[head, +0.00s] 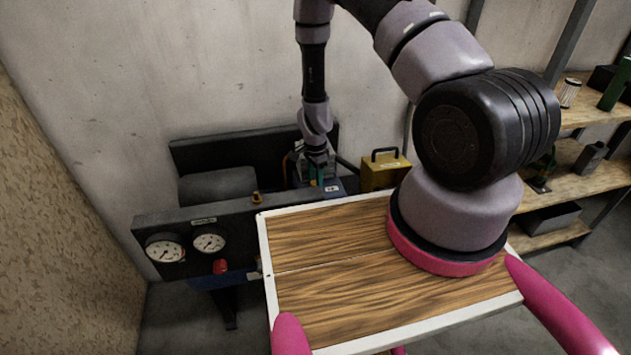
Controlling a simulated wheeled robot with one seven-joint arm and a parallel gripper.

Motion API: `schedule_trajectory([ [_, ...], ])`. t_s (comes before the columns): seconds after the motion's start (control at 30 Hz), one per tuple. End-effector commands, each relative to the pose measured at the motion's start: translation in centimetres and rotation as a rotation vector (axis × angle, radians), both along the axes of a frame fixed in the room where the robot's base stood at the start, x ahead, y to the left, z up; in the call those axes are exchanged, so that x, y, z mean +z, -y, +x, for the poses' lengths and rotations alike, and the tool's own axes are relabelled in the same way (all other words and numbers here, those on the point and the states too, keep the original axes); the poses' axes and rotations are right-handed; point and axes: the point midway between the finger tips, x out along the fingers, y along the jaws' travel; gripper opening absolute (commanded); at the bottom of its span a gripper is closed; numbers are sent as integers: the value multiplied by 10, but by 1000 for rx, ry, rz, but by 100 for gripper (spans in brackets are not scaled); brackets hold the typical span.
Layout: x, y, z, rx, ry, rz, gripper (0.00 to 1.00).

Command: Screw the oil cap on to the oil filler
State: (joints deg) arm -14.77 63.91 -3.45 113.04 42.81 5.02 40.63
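My gripper (316,178) points down at the far end of my arm, beyond the wooden top, over the machine behind it. A small brass-coloured fitting (257,198) stands on the dark panel's top edge, left of the gripper.
A dark panel carries two gauges (165,250) (209,242) and a red knob (220,266). A grey cylinder (218,186) lies behind it. A yellow box with a handle (385,170) stands right of the gripper. Wooden shelves (570,175) hold several items at right.

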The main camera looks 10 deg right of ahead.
Motion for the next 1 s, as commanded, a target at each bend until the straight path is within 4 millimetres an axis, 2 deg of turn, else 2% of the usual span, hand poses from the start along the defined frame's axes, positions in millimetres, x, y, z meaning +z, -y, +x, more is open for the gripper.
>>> schedule_trajectory([
  [0.2, 0, -1, 0, -597, 1, -3, 0],
  [0.3, 0, -1, 0, -814, 1, -3, 0],
  [0.43, 0, 0, 0, -936, 1, -2, 0],
  [0.63, 0, 0, 0, -942, 0, -1, 0],
  [0.67, 0, 0, 0, -942, 0, -1, 50],
  [0.73, 0, 0, 0, -941, 0, -1, 77],
  [0.97, 0, 0, 0, -939, 0, -1, 78],
  [1.0, 0, 0, 0, -939, 0, -1, 68],
])
